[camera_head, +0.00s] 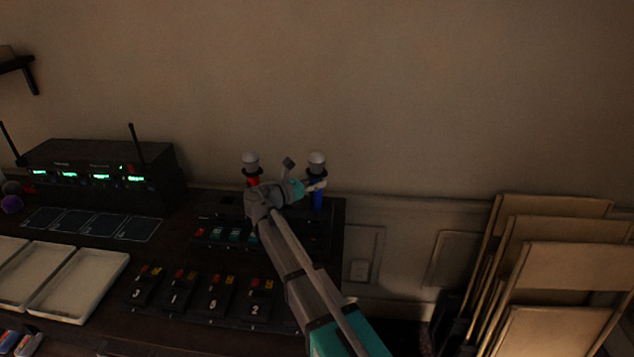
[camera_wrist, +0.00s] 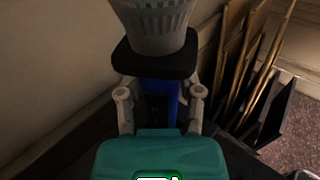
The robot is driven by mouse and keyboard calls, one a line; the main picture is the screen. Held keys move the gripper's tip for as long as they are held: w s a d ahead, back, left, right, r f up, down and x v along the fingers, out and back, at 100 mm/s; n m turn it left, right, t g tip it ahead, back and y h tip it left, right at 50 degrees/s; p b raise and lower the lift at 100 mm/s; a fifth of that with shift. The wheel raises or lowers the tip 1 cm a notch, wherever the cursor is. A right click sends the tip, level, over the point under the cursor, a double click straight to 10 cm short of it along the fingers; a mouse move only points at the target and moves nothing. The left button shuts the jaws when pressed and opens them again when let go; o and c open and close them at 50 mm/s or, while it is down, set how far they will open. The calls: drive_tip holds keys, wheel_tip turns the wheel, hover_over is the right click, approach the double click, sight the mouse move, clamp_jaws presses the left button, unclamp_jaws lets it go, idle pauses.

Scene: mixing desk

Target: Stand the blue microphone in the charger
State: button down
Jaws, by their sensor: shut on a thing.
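The blue microphone (camera_head: 318,198) has a silver-grey ball head and a dark collar, and looks upright at the back right of the desk. In the wrist view its blue body (camera_wrist: 160,97) is between the two fingers, with the collar and mesh head (camera_wrist: 155,28) above them. My gripper (camera_head: 318,186) is shut on the blue body just below the collar. The charger (camera_head: 325,236) is a dark unit at the desk's right end, partly behind my arm. A red microphone (camera_head: 252,178) stands on its left side. I cannot tell whether the blue microphone's lower end touches the charger.
A receiver rack (camera_head: 95,172) with green displays and antennas stands at the back left. Pale trays (camera_head: 78,284) and several numbered packs (camera_head: 212,299) lie in front. Folded chairs (camera_head: 560,262) lean at the right, beyond the desk edge. The wall is close behind the charger.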

drive_tip(key=shift+f, duration=0.3)
idle(0.6)
drive_tip(key=shift+c, duration=0.8)
unclamp_jaws()
drive_tip(key=shift+o, duration=0.8)
drive_tip(key=shift+s+a, duration=0.1)
drive_tip(key=v, duration=0.9)
drive_tip(key=shift+s+a+r, duration=0.2)
drive_tip(key=shift+a+r, duration=0.05)
drive_tip(key=shift+r, duration=0.15)
idle(0.8)
